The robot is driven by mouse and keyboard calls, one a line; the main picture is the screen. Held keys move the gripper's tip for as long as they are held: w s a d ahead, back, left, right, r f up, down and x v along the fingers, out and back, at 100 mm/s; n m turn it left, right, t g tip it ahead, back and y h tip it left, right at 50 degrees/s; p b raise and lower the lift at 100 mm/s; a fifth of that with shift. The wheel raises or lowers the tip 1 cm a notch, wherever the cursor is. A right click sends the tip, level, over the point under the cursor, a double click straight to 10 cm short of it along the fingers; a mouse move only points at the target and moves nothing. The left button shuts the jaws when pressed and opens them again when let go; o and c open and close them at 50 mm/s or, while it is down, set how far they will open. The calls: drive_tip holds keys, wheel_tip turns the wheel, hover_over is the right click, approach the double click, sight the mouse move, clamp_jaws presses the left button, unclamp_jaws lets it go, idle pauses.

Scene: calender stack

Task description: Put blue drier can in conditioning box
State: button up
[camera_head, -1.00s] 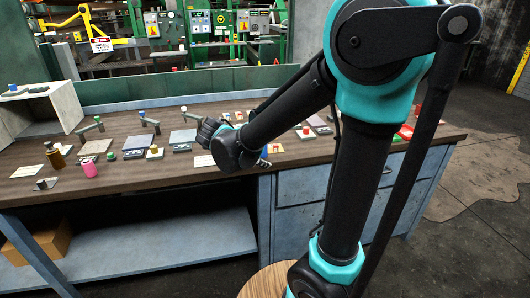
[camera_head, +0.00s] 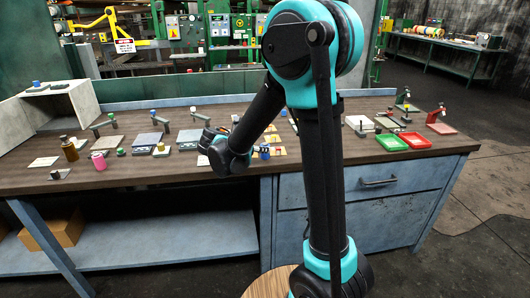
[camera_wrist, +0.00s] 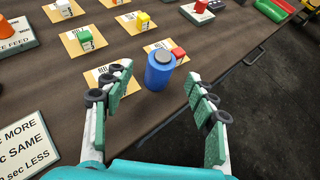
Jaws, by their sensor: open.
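The blue drier can (camera_wrist: 159,72) stands upright on the brown bench at a yellow-and-white card in the wrist view. It has a grey top. A small blue shape beside my wrist in the head view (camera_head: 264,153) appears to be the same can. My gripper (camera_wrist: 158,76) is open and empty, with one finger on each side of the can's near space; I cannot tell whether either finger touches it. The fingers are mostly hidden by my arm in the head view. A pale open-fronted box (camera_head: 86,104), perhaps the conditioning box, stands at the bench's far left.
Cards with small coloured cubes, such as a green cube (camera_wrist: 86,40), lie left of the can. A red block (camera_wrist: 178,53) is close behind it. A pink can (camera_head: 98,160) and brown bottle (camera_head: 69,149) stand at left. Red and green trays (camera_head: 414,140) lie at right.

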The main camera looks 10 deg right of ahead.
drive_tip(key=shift+f+x, duration=0.25)
drive_tip(key=shift+x, duration=2.9)
drive_tip(key=shift+s+a, duration=0.1)
drive_tip(key=shift+s, duration=0.05)
clamp_jaws()
